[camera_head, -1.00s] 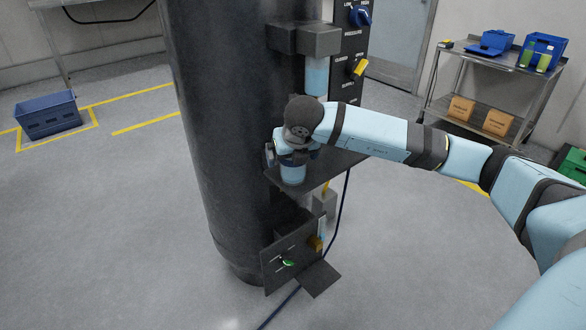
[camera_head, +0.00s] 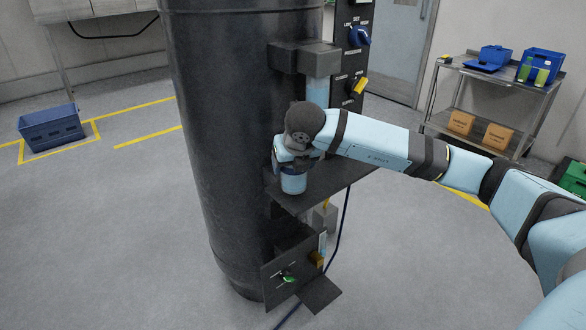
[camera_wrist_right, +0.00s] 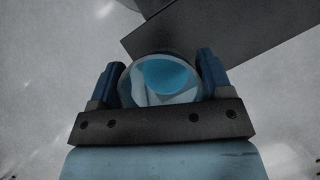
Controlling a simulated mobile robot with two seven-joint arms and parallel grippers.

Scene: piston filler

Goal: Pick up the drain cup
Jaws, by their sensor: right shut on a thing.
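The drain cup (camera_head: 293,183) is a small clear cup with a blue tint, in front of the black column. My right gripper (camera_head: 290,166) is shut on it from above, and the wrist hides most of the fingers in the head view. In the right wrist view the cup (camera_wrist_right: 162,78) sits between the two dark blue fingers of the gripper (camera_wrist_right: 160,80), with light blue inside its round outline. The cup appears a little above the dark shelf (camera_head: 335,178); the gap is hard to judge. My left gripper is not in view.
The black column (camera_head: 230,130) carries a bracket with a clear blue cylinder (camera_head: 317,92) above the shelf. A panel with a blue knob and yellow handle (camera_head: 357,86) stands behind. A lower box with a green switch (camera_head: 288,279) sits below.

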